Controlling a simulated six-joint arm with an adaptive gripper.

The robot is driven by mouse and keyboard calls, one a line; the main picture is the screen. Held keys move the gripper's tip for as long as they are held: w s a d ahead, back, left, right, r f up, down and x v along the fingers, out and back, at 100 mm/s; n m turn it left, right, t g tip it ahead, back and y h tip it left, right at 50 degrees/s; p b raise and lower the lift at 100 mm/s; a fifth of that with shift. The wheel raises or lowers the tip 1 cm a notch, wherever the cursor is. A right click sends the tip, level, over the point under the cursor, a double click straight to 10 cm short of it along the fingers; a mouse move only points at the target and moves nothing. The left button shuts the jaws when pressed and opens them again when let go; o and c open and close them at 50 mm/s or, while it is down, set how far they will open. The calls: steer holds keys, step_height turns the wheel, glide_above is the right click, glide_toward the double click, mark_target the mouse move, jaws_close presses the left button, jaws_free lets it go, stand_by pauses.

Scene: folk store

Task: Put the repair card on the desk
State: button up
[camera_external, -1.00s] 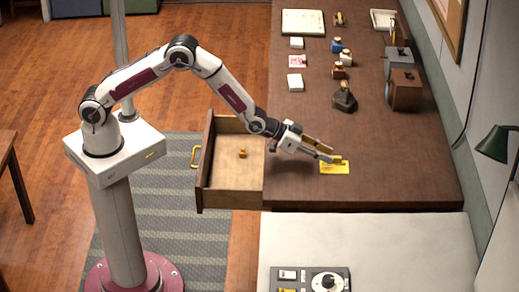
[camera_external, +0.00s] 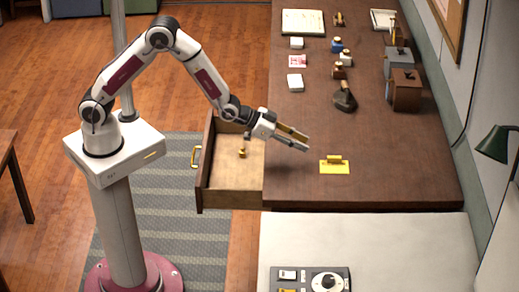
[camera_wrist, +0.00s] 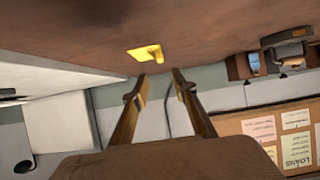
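The yellow repair card (camera_external: 334,169) lies flat on the brown desk (camera_external: 390,180), near the desk's front edge. A small raised yellow tab stands on it. It also shows in the wrist view (camera_wrist: 147,53), beyond the fingertips. My gripper (camera_external: 306,144) is up and to the left of the card, above the desk, apart from it. In the wrist view my gripper's fingers (camera_wrist: 159,76) are spread with nothing between them.
An open drawer (camera_external: 232,186) with a small brass item juts out left of the desk. Small bottles, white boxes and a dark stamp-like object (camera_external: 345,97) stand farther back. A brown box (camera_external: 404,90) stands at the right. The desk around the card is clear.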

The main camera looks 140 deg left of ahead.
steer(key=shift+s+d+r, duration=0.2)
steer(key=shift+s+d, duration=0.1)
steer(key=shift+r, duration=0.1)
stand_by(0.7)
steer(key=s+d+r+m+h, duration=0.1)
steer(key=d+r+h, duration=0.1)
steer(key=d+r, duration=0.5)
steer(key=s+d+r+m+h, duration=0.2)
steer(key=d+r, duration=0.1)
steer(key=d, duration=0.9)
steer(key=s+d+r+m+h, duration=0.1)
steer(key=d+r, duration=0.4)
steer(key=d, duration=0.4)
steer(key=s+d+m+g+h, duration=0.1)
steer(key=s+d+m, duration=0.1)
steer(key=s+d, duration=0.7)
steer(key=s+d+r+m+g+h, duration=0.1)
steer(key=s+d+m+g+h, duration=0.1)
steer(key=s+d, duration=0.7)
steer(key=s+m, duration=0.1)
steer(key=s, duration=0.6)
steer(key=shift+s+d+h, duration=0.25)
steer(key=shift+s+h, duration=0.05)
steer(key=shift+s, duration=0.05)
